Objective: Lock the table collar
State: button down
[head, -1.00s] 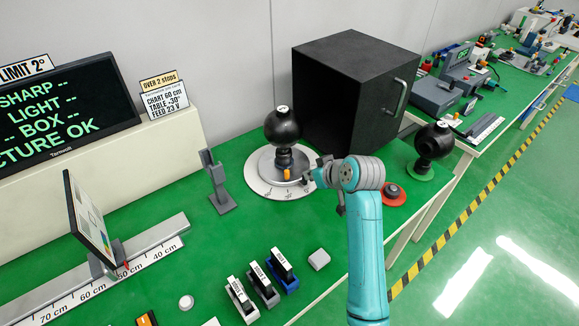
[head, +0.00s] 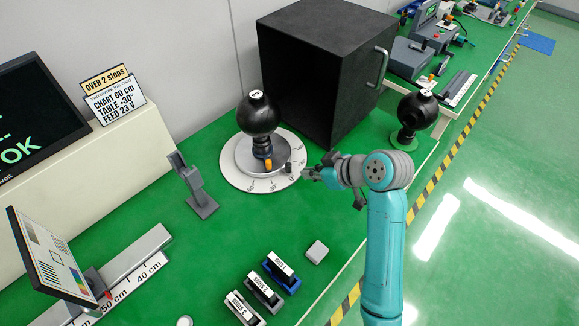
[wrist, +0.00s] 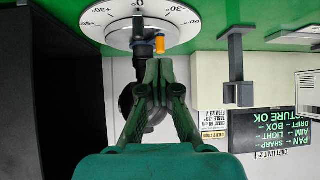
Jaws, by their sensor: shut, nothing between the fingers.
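The round table (head: 243,178) is a white dial with degree marks and a grey turntable on it, and it also shows upside down in the wrist view (wrist: 97,16). A black ball-shaped camera (head: 258,115) stands on its post. An orange piece (head: 267,163) is at the foot of the post, and it also shows in the wrist view (wrist: 159,44). A small dark knob (head: 288,168) stands at the turntable's right edge. I cannot tell which part is the collar. My gripper (head: 306,173) is right of the knob, shut and empty; its closed fingertips show in the wrist view (wrist: 160,64).
A large black box (head: 320,75) stands behind the table. A second black ball camera (head: 417,110) is at the right. A grey stand (head: 193,185) and a chart on a rail (head: 52,262) are at the left. Several small labelled blocks (head: 263,290) lie in front.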

aim_at(271, 167)
jog(key=x, duration=0.8)
jog(key=shift+w+a+f, duration=0.15)
jog(key=shift+a+f, duration=0.05)
jog(key=shift+f, duration=0.05)
jog(key=w+a, duration=0.2)
jog(key=shift+a+f, duration=0.2)
jog(key=shift+a, duration=0.2)
jog(key=shift+w+a, duration=0.3)
jog(key=shift+a, duration=0.2)
